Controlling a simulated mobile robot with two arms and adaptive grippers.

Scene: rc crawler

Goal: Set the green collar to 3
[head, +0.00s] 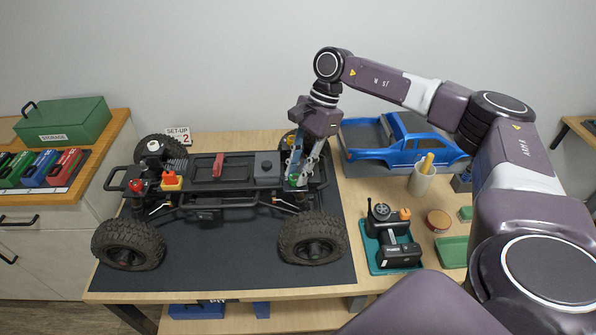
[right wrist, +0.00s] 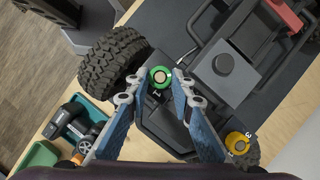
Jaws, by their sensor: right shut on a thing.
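The green collar (head: 292,179) sits at the right, near end of the crawler chassis (head: 215,172), by the near right wheel. In the right wrist view the green collar (right wrist: 160,75) has a pale round top and lies between the fingertips. A white mark like a 1 shows just below it there. My right gripper (head: 297,174) points down from above and is shut on the green collar; its fingers partly cover it in the head view. My left gripper is not in view.
A yellow collar (right wrist: 237,143) with a 3 beside it sits at the far corner. Red (head: 136,186) and white (head: 153,146) collars are at the left end. A blue truck body (head: 400,143), a transmitter (head: 390,235) and a cup (head: 422,180) stand to the right.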

